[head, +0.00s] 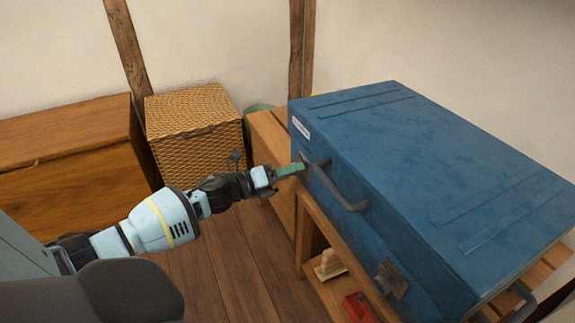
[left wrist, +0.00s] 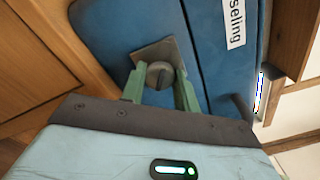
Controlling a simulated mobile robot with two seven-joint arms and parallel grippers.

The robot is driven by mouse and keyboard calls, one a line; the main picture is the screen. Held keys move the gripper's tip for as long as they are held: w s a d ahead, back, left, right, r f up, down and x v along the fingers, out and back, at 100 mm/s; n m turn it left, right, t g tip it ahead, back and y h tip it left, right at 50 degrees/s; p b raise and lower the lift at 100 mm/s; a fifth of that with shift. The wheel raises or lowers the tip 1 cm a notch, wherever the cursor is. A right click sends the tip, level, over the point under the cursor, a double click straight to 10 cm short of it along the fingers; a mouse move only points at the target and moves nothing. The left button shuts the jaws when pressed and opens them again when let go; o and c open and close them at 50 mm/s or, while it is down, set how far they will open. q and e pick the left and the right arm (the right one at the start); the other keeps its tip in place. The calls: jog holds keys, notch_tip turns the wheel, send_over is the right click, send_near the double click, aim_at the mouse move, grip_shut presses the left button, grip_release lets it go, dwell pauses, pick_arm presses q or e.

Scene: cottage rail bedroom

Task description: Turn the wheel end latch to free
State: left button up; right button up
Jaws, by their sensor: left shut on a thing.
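A large blue case (head: 430,150) lies on a wooden bench. On its front side, a latch with a round grey slotted knob (left wrist: 158,75) sits on a square metal plate (left wrist: 152,52), near the far end with the white label (head: 301,128). My left gripper (head: 300,168) is at this latch, its green fingers on either side of the knob and shut on it. The fingers hide most of this latch in the head view. A second latch (head: 392,279) is on the same side, nearer me. My right gripper is not in view.
A dark carry handle (head: 342,192) sticks out between the latches, close to my left gripper. The bench (head: 309,230) holds a brush (head: 328,266) and a red object (head: 358,308) below the case. A wicker basket (head: 195,122) and wooden chest (head: 75,150) stand left.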

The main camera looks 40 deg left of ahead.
pick_arm(q)
jog(key=shift+d+n+p, duration=0.1)
jog(key=shift+n+p, duration=1.7)
jog(key=shift+n, duration=1.8)
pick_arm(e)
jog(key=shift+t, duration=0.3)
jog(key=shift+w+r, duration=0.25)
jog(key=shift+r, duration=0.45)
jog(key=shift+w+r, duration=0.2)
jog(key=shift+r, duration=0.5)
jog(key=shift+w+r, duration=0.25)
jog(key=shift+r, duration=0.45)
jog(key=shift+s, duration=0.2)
pick_arm(q)
jog(key=o, duration=1)
jog(key=shift+c, duration=0.2)
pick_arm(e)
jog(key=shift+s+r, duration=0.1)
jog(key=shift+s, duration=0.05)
